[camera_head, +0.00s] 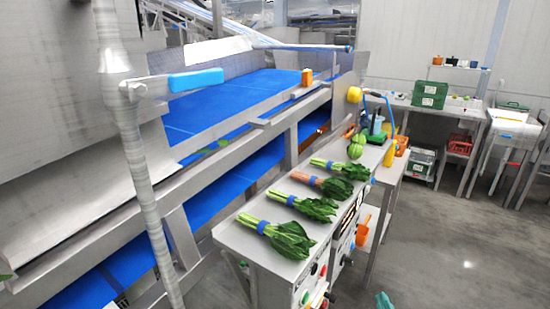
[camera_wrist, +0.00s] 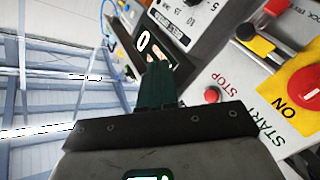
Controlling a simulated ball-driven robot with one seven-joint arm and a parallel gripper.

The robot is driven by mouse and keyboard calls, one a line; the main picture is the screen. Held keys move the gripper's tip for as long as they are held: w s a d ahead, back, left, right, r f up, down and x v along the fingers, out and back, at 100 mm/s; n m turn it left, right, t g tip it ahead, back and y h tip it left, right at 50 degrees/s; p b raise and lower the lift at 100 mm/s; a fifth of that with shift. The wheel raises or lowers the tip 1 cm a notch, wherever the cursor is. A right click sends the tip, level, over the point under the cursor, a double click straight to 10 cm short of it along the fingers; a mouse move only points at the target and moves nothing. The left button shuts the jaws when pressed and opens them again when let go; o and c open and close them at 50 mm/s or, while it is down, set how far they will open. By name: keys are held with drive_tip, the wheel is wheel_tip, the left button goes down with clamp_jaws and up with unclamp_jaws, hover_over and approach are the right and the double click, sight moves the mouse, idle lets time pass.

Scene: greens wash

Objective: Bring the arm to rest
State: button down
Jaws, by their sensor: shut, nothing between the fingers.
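My gripper (camera_wrist: 157,78) shows in the wrist view as dark green fingers pressed together, shut and empty. In the head view, the green fingertips (camera_head: 384,300) just reach in at the bottom edge, right of the bench (camera_head: 262,252). The rest of my arm is out of that view. In the wrist view, a control panel with a red STOP button (camera_wrist: 211,95), a red knob (camera_wrist: 303,88) on yellow and a digital display lies behind and right of the fingers. No contact with the panel shows.
Several banded bunches of greens (camera_head: 287,238) lie on the bench. A blue conveyor belt (camera_head: 215,105) runs at left. An orange scoop (camera_head: 363,230) hangs at the bench's side. A green crate (camera_head: 430,94) stands on a back table. The grey floor (camera_head: 450,240) at right is clear.

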drive_tip(key=s+d+f+m+g+h, duration=0.2)
drive_tip(key=s+d+f+m+g, duration=0.2)
drive_tip(key=s, duration=0.4)
drive_tip(key=s+d+f+m+g+h, duration=0.1)
drive_tip(key=s+d+f+m+g, duration=0.2)
drive_tip(key=s+f+g, duration=0.3)
drive_tip(key=s+a+g+y, duration=0.2)
drive_tip(key=s+g, duration=0.1)
drive_tip(key=s, duration=0.7)
drive_tip(key=s+a+f+m+g+y, duration=0.1)
drive_tip(key=s+a+g+y, duration=0.1)
drive_tip(key=s, duration=0.8)
drive_tip(key=shift+a+f+g, duration=0.15)
drive_tip(key=shift+a+g, duration=0.55)
